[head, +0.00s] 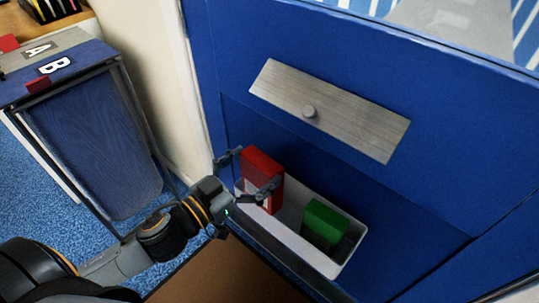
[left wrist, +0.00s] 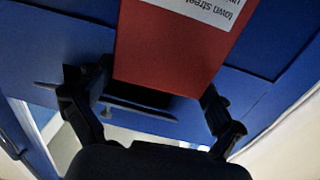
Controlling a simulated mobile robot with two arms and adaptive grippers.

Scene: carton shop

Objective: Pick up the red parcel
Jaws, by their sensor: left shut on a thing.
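The red parcel (head: 262,165) is a red box with a white label, standing upright at the left end of a white bin on the blue cabinet front. My left gripper (head: 249,176) is shut on it, with one finger on each side. In the left wrist view the red parcel (left wrist: 175,50) fills the space between the fingers of my left gripper (left wrist: 150,105), and part of its label text, "town street", shows. I cannot tell whether the parcel's base touches the bin floor. My right gripper is not in view.
A green box (head: 325,222) lies in the right part of the white bin (head: 290,207).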

